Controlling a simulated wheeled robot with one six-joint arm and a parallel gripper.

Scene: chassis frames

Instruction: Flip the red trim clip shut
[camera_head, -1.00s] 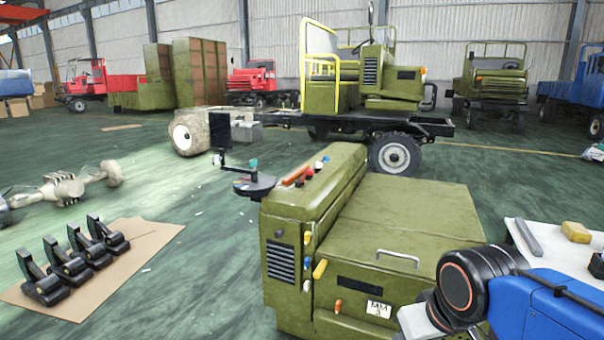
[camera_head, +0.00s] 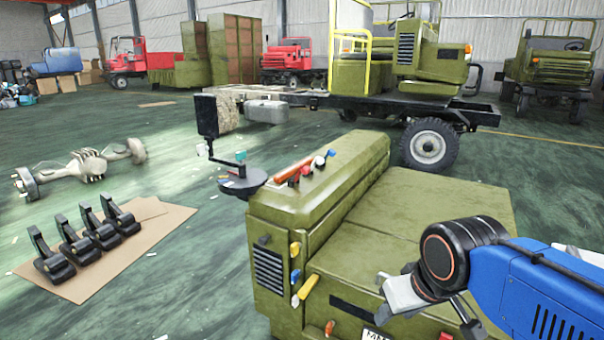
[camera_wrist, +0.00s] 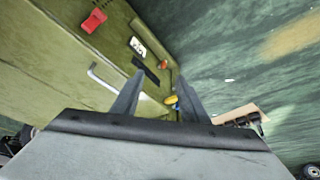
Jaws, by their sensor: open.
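A red clip (camera_wrist: 94,20) sits on the green chassis panel (camera_wrist: 55,60) at the upper left of the wrist view. It stands a little out from the panel, and I cannot tell its exact angle. In the head view a small red piece (camera_head: 446,336) shows at the bottom edge, partly cut off, on the green panel (camera_head: 440,205) side. My gripper (camera_wrist: 161,85) is open and empty, its two fingers pointing toward the panel's edge. The red clip lies to the left of both fingers, apart from them. In the head view my gripper (camera_head: 428,305) hangs in front of the panel.
A pale handle (camera_wrist: 103,80), a white label (camera_wrist: 137,46), an orange clip (camera_wrist: 163,64) and a yellow clip (camera_wrist: 171,100) are on the panel near the fingers. Several black pedals (camera_head: 85,240) lie on cardboard at left. A truck frame (camera_head: 350,105) stands behind.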

